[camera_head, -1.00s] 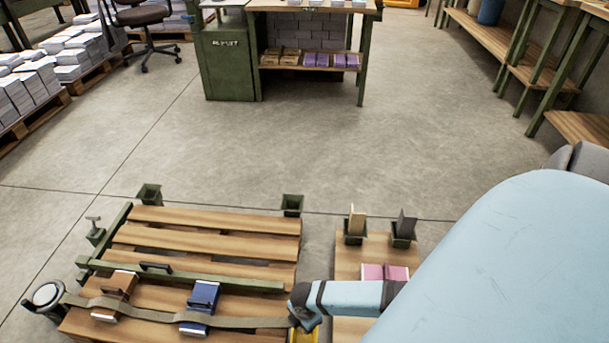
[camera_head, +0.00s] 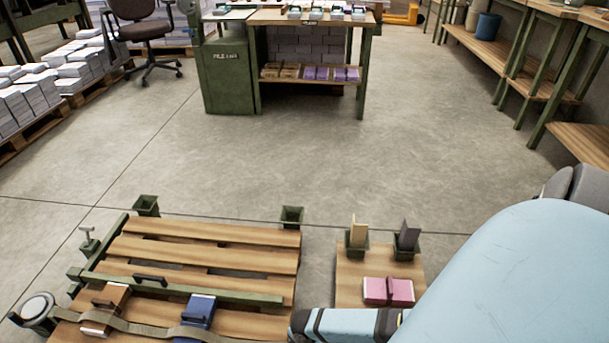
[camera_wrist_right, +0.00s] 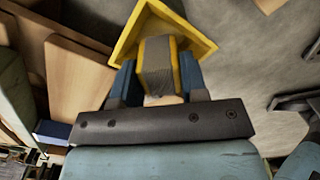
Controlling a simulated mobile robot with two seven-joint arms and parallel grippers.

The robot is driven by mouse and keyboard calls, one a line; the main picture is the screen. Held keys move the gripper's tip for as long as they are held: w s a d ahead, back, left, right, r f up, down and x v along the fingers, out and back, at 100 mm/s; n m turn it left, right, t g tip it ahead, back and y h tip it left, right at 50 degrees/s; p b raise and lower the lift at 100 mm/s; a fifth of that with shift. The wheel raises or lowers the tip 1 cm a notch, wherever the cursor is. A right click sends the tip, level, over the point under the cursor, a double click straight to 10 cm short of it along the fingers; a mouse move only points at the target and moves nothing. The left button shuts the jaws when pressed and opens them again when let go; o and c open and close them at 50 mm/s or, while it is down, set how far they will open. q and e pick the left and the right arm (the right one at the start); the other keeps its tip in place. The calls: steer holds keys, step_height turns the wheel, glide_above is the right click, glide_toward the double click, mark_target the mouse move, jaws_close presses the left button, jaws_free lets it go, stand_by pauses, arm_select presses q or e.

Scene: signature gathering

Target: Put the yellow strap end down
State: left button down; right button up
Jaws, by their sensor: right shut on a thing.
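My right gripper (camera_wrist_right: 159,80) is shut on the yellow strap end (camera_wrist_right: 174,55), with grey webbing between its blue fingers in the right wrist view. A yellow angled rim (camera_wrist_right: 196,32) surrounds the strap end there; I cannot tell whether they touch. In the head view the grey-brown strap (camera_head: 140,328) runs from a round reel (camera_head: 38,307) at the left over a brown block (camera_head: 106,310) and a blue block (camera_head: 195,316) on the slatted pallet (camera_head: 200,233). My left gripper is not in view.
A wooden board (camera_head: 350,285) right of the pallet holds a pink block (camera_head: 388,291) and two green holders with upright pieces. A green rail (camera_head: 190,289) crosses the pallet. Green corner posts stand at the back. The floor (camera_head: 290,165) beyond is clear up to a workbench (camera_head: 228,80).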

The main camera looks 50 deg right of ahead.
steer(key=shift+f, duration=0.2)
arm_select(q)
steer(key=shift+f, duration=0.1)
arm_select(e)
steer(key=o, duration=1)
steer(key=shift+r, duration=0.1)
steer(key=shift+r, duration=0.1)
steer(key=shift+r, duration=0.4)
step_height(320, 180, up, 5)
steer(key=p, duration=0.3)
steer(key=shift+r+p, duration=0.15)
steer(key=shift+p, duration=0.15)
arm_select(q)
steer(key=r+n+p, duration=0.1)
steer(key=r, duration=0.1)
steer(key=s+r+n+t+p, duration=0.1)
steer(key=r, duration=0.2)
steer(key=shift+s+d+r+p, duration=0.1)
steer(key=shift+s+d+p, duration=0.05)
steer(key=shift+p, duration=0.25)
arm_select(e)
step_height(320, 180, up, 6)
steer(key=shift+r, duration=0.1)
